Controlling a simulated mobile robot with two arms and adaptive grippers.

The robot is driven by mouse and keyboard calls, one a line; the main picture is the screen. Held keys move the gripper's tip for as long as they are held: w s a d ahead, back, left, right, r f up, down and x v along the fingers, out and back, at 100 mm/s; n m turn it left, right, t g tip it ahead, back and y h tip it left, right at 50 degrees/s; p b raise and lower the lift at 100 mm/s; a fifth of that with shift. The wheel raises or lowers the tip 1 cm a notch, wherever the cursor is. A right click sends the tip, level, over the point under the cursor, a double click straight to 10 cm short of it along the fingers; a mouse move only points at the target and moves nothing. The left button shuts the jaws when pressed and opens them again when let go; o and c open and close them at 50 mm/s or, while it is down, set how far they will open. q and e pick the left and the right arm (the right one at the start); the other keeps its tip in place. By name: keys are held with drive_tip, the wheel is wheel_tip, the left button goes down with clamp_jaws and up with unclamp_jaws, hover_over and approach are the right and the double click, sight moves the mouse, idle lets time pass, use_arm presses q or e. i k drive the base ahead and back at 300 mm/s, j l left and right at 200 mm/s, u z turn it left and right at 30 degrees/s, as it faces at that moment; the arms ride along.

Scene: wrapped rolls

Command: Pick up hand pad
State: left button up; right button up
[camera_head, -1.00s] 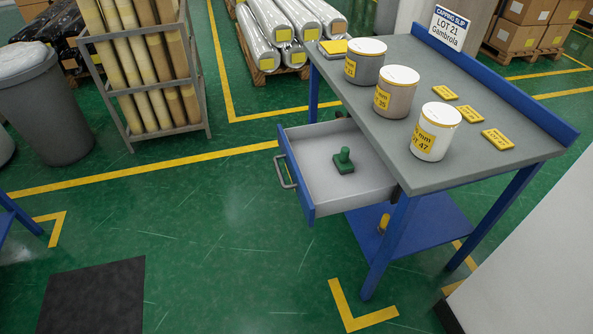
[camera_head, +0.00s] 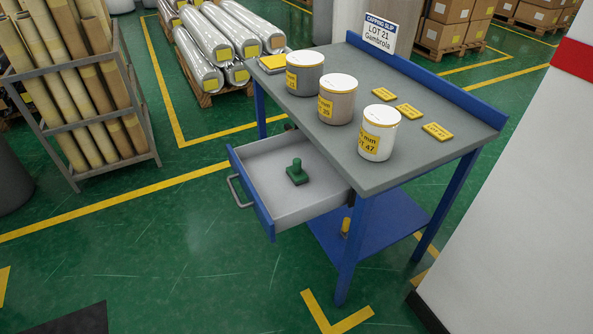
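A small green block with an upright knob handle, which looks like the hand pad (camera_head: 297,175), stands in the open drawer (camera_head: 262,196) of the workbench. It rests on the drawer's light grey floor, towards the bench side, with its handle up. The drawer is pulled out to the left and has a blue front with a grey bar handle (camera_head: 237,191). Neither of my grippers is in view.
The grey bench top (camera_head: 385,165) holds several white-lidded tubs, such as the nearest one (camera_head: 378,135), and yellow tags (camera_head: 438,132). A blue lower shelf (camera_head: 385,222) is under it. A white wall (camera_head: 530,200) stands at right. Green floor before the drawer is clear.

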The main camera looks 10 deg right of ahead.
sight(295, 172)
drive_tip(key=z, duration=0.65)
drive_tip(key=i+j+z, duration=0.15)
drive_tip(key=j+z, duration=0.25)
drive_tip(key=j, duration=0.2)
drive_tip(key=i+j+z, duration=0.1)
drive_tip(key=j+z, duration=0.3)
drive_tip(key=j, duration=0.2)
drive_tip(key=j+z, duration=0.4)
drive_tip(key=j, duration=0.25)
